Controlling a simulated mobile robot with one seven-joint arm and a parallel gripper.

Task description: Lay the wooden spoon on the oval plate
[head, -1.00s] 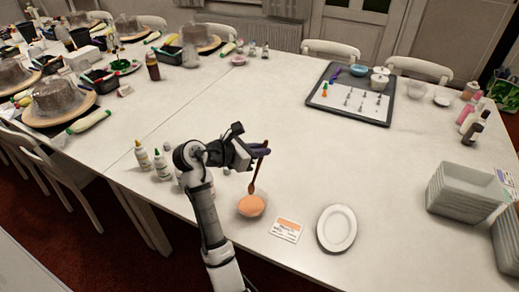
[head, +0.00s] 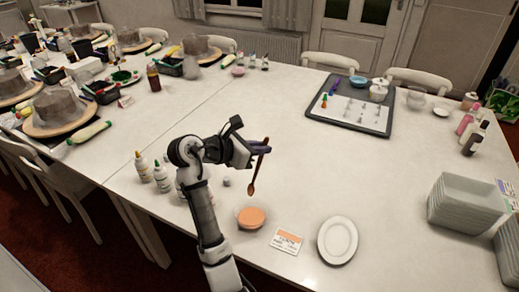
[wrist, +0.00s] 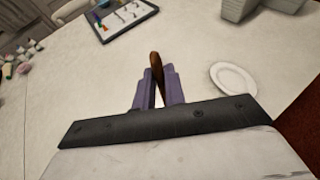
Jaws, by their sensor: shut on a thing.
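My gripper (head: 260,147) is shut on the wooden spoon (head: 254,177) near its upper end. The spoon hangs nearly upright, its bowl end down, above and apart from a small bowl of orange contents (head: 251,217). The white oval plate (head: 337,240) lies empty on the table to the right of the bowl, lower than my gripper. It also shows at the right in the wrist view (wrist: 233,79).
A printed card (head: 286,240) lies between bowl and plate. White bottles (head: 143,166) stand left of my arm. Stacked grey trays (head: 464,204) stand at the right, and a dark-rimmed tray (head: 350,112) lies farther back. The table's middle is clear.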

